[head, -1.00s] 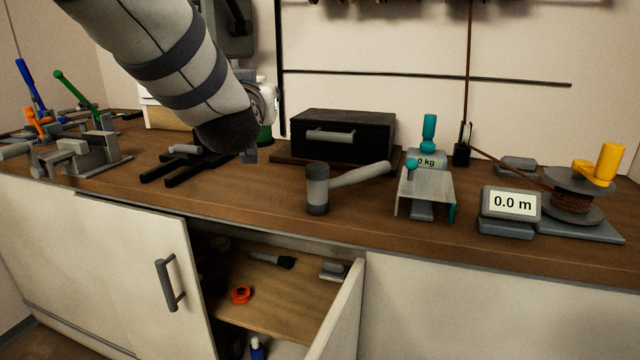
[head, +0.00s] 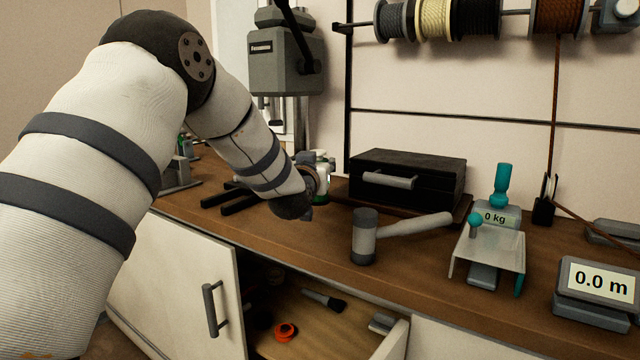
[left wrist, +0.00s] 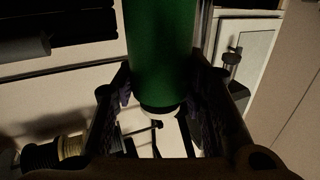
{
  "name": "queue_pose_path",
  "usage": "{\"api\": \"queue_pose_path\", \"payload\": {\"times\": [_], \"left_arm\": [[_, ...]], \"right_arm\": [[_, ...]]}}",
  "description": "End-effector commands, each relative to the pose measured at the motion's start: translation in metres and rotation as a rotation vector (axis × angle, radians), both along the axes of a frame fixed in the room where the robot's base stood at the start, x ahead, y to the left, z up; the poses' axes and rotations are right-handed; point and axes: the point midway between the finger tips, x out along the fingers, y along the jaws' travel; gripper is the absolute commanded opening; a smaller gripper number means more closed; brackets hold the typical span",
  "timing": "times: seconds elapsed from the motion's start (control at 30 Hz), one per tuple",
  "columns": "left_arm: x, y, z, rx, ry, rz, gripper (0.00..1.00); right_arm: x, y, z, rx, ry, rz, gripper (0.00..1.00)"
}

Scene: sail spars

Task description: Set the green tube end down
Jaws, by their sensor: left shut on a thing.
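The green tube end (left wrist: 160,50) stands between the fingers of my left gripper (left wrist: 158,98) in the left wrist view. The gripper is shut on it, and a pale ring shows at its lower end. In the head view my left arm reaches over the left part of the bench. The wrist hides most of the gripper there. A small patch of white and green shows just behind the wrist; I cannot tell whether it is the held tube. My right gripper is not in view.
A mallet (head: 364,238), black case (head: 412,178) and teal-handled stand (head: 488,250) sit right of my wrist. A display (head: 597,284) reads 0.0 m. A drill press (head: 285,65) stands behind. Below, a cabinet door (head: 180,290) and drawer (head: 388,345) are open.

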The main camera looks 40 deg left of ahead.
Motion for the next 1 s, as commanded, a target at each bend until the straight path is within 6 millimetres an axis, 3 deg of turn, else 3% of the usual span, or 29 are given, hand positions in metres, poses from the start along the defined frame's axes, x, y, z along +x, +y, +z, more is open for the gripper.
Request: {"api": "queue_pose_path", "payload": {"times": [0.3, 0.63, 0.67, 0.73, 1.0], "left_arm": [[0.004, 0.010, -0.042, 0.000, -0.002, 0.000, 0.03], [0.004, 0.009, -0.042, 0.001, -0.008, 0.000, 0.03], [0.004, 0.009, -0.043, 0.002, -0.007, 0.000, 0.41], [0.004, 0.009, -0.042, 0.001, -0.008, 0.000, 0.57], [0.004, 0.009, -0.042, 0.001, -0.008, -0.001, 0.59]], "right_arm": [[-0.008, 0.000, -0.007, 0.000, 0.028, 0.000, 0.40], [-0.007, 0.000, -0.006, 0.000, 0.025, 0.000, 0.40], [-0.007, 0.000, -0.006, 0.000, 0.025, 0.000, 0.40], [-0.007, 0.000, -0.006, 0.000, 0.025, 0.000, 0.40], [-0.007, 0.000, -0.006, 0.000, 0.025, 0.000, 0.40]]}}
